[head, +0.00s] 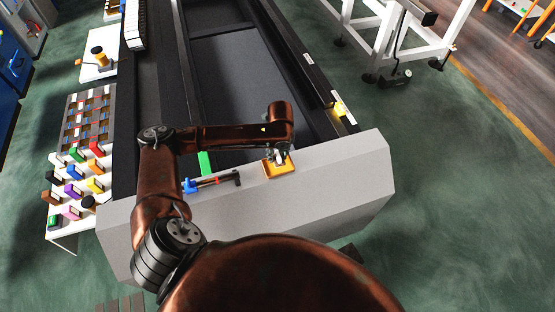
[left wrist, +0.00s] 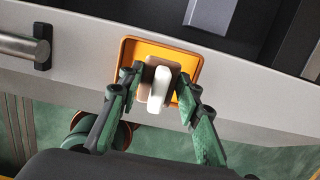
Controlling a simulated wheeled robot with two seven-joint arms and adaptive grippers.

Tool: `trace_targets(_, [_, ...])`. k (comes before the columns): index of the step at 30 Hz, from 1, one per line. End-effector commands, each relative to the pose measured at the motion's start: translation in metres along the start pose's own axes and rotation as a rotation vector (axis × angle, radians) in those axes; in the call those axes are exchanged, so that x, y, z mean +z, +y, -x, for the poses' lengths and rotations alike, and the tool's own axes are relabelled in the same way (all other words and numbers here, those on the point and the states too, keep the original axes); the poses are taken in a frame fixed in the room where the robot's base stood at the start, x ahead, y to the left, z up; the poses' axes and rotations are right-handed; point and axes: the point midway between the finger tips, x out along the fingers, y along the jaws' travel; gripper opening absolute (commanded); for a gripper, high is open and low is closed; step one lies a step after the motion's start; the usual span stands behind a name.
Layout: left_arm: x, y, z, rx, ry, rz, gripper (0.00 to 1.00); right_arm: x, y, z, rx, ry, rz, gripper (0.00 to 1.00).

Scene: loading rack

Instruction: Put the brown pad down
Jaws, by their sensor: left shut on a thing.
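The brown pad (left wrist: 148,76) has a pale block-shaped handle (left wrist: 158,90) on top. It shows in the left wrist view between the fingers of my left gripper (left wrist: 158,80), which is shut on it. The pad is over or in a shallow orange tray (left wrist: 190,52) on the grey ledge; I cannot tell whether it touches the tray floor. In the head view, my left gripper (head: 279,152) points down at the orange tray (head: 288,170), and the pad is mostly hidden there. My right gripper is not in view.
A rack of colored blocks (head: 78,185) stands at the left. The ledge right of the tray is clear.

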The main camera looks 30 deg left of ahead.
Motion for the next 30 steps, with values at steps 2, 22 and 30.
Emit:
trace_targets(2, [-0.003, 0.002, -0.012, 0.004, 0.004, 0.001, 0.09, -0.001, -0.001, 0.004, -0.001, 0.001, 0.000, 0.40])
trace_targets(22, [-0.004, 0.001, -0.031, 0.001, 0.000, 0.000, 0.44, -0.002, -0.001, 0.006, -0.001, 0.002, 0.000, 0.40])
trace_targets(30, [-0.004, 0.001, -0.031, 0.001, 0.000, 0.000, 0.49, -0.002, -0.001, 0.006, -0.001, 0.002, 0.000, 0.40])
